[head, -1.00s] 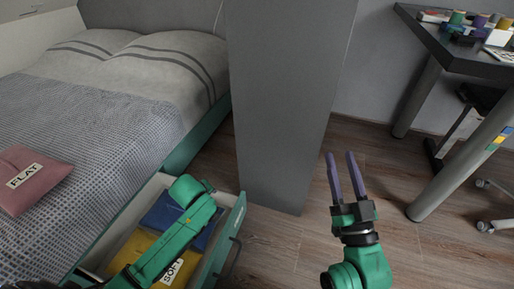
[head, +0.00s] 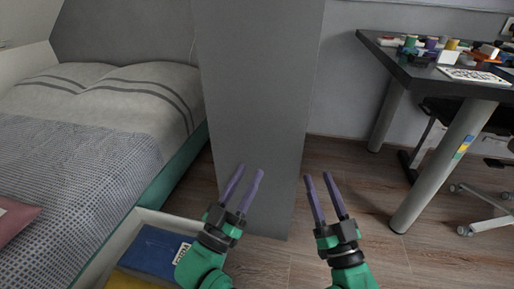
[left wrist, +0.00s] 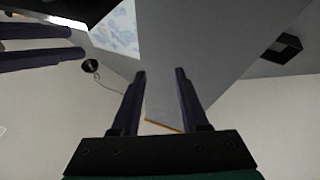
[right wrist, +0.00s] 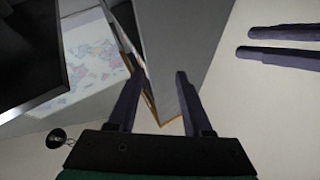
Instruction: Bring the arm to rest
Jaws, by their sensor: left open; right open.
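My left gripper (head: 243,188) is open and empty, raised in front of the grey pillar in the head view. My right gripper (head: 325,184) is open and empty, to its right, over the wooden floor. Both point up and away, side by side with a gap between them. In the left wrist view the left fingers (left wrist: 160,75) are apart with nothing between them. In the right wrist view the right fingers (right wrist: 158,78) are apart and empty too. Each wrist view also shows the other gripper's fingers at its side.
A grey pillar (head: 258,100) stands straight ahead. The bed (head: 80,150) is at left, with an open drawer (head: 135,225) holding a blue and a yellow item. A pink cushion (head: 14,218) lies on the bed. A dark desk (head: 400,66) with small items stands at right.

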